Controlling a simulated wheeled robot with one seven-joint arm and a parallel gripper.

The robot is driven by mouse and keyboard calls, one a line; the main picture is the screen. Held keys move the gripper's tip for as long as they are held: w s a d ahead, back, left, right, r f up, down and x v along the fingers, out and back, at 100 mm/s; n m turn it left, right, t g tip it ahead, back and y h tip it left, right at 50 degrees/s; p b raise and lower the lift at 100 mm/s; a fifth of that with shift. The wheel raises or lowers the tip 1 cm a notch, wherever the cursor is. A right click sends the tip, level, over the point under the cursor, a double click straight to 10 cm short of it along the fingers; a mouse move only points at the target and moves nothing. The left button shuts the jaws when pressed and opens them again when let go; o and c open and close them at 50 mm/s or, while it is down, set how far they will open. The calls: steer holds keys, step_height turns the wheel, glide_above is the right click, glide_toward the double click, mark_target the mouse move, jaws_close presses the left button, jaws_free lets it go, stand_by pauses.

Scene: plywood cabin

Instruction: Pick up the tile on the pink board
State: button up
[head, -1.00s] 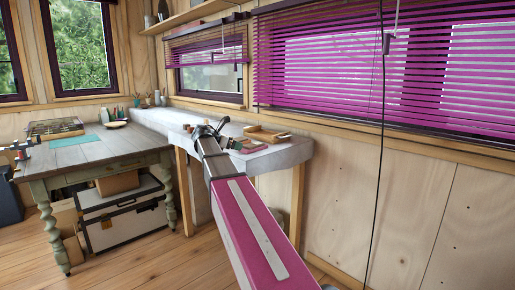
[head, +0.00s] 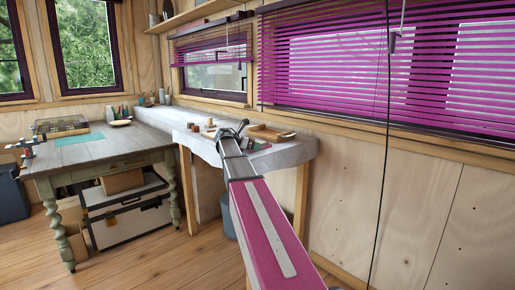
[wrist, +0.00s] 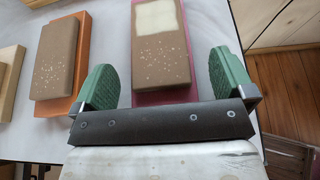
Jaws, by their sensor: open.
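In the wrist view a brown, white-speckled tile (wrist: 160,50) with a cream patch at its far end lies on the pink board (wrist: 187,62). My gripper (wrist: 161,82) has its two green fingers spread, one on each side of the near end of the pink board, with nothing held between them. I cannot tell how high the fingertips are above the board. In the head view my gripper (head: 238,130) is over the pale bench (head: 290,150), and my arm hides part of the boards there.
A similar speckled brown tile (wrist: 58,65) lies on an orange board (wrist: 78,80) left of my gripper. A pale wooden piece (wrist: 10,72) is farther left. The bench edge and wood floor (wrist: 285,80) are on the right. Small blocks (head: 210,127) stand on the bench.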

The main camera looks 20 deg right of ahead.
steer(key=shift+w+d+f, duration=0.2)
steer(key=shift+d, duration=0.25)
steer(key=c, duration=1.1)
steer(key=shift+r, duration=0.1)
